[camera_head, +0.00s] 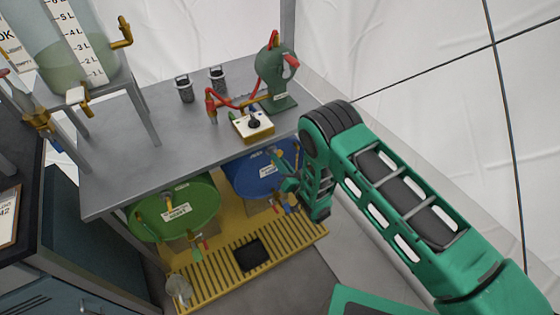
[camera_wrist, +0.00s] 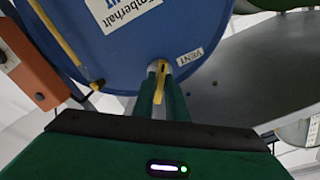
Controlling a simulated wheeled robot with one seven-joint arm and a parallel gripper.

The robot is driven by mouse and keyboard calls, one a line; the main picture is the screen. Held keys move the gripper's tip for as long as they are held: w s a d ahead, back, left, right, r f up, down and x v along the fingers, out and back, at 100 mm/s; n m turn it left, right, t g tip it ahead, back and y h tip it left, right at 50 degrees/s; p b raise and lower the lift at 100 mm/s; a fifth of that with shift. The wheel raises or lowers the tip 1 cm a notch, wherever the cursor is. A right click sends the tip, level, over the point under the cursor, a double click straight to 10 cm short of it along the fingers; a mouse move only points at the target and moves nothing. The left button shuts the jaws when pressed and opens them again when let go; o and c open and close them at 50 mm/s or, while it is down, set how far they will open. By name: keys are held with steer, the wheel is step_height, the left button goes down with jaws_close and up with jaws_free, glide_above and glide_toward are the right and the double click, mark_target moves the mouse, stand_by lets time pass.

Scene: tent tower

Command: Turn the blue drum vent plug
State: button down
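The blue drum (camera_head: 244,182) lies under the bench in the head view, partly hidden by my arm. Its blue end face (camera_wrist: 105,60) fills the upper left of the wrist view. A VENT label (camera_wrist: 190,57) is on the face near the rim. Just left of the label is the vent plug (camera_wrist: 162,72) with a narrow yellow handle. My gripper (camera_wrist: 160,78) has its two green fingers close on either side of this handle and looks shut on it. In the head view my gripper (camera_head: 286,190) is at the drum's front, too small to read there.
A green drum (camera_head: 175,212) lies left of the blue one, above a yellow slatted grate (camera_head: 222,268). The bench top (camera_head: 150,140) overhangs both drums and carries a green pump (camera_head: 277,82) and a switch box (camera_head: 252,126). An orange block (camera_wrist: 28,65) is at the wrist view's left.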

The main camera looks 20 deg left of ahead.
steer(key=shift+d+n, duration=0.1)
steer(key=shift+n, duration=0.3)
steer(key=shift+w+f+n, duration=0.1)
steer(key=shift+n, duration=9.3)
steer(key=c, duration=1.8)
jaws_free()
steer(key=shift+c, duration=0.2)
